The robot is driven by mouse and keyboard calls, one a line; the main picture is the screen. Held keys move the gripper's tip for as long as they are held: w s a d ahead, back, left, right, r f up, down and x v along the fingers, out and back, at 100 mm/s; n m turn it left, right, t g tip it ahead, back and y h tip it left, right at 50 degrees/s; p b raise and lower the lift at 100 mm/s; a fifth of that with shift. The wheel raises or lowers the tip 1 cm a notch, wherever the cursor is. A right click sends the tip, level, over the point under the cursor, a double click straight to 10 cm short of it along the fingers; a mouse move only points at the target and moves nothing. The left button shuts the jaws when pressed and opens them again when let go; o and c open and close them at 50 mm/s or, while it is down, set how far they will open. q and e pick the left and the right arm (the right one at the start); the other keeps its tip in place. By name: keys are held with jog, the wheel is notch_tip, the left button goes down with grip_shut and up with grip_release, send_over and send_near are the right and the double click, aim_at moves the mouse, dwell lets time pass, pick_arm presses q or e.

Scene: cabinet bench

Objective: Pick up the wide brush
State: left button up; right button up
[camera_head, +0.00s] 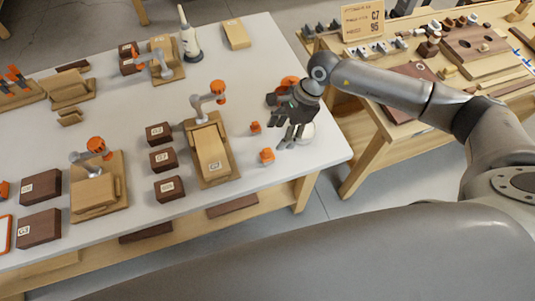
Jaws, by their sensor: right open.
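My right gripper (290,136) hangs open over the right end of the white-topped bench (335,150), its fingers pointing down. A pale round thing (308,133) shows partly behind the fingers. An orange-topped thing (288,82) stands just behind the gripper and is partly hidden by it. I cannot make out a wide brush for certain. I cannot tell whether the gripper touches anything. My left gripper is not in view.
Two small orange pieces (267,156) stand left of the gripper. Wooden fixtures with orange-knobbed clamps (212,150) and dark labelled blocks (163,160) cover the bench's middle. A second wooden bench (375,150) with a sign (363,20) stands to the right, across a gap.

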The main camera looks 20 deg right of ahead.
aim_at(270, 149)
jog(key=p+x, duration=0.1)
jog(key=x, duration=0.3)
jog(key=shift+s+a+f, duration=0.1)
jog(key=shift+a+f, duration=0.15)
jog(key=x, duration=0.1)
jog(key=p+x, duration=0.1)
jog(key=x, duration=0.1)
jog(key=p+x, duration=0.1)
jog(key=shift+s+a+f, duration=0.2)
jog(key=shift+s+a, duration=0.1)
jog(key=shift+a, duration=0.15)
jog(key=shift+a+f, duration=0.1)
jog(key=shift+f, duration=0.25)
jog(key=c, duration=1.1)
jog(key=shift+r, duration=0.2)
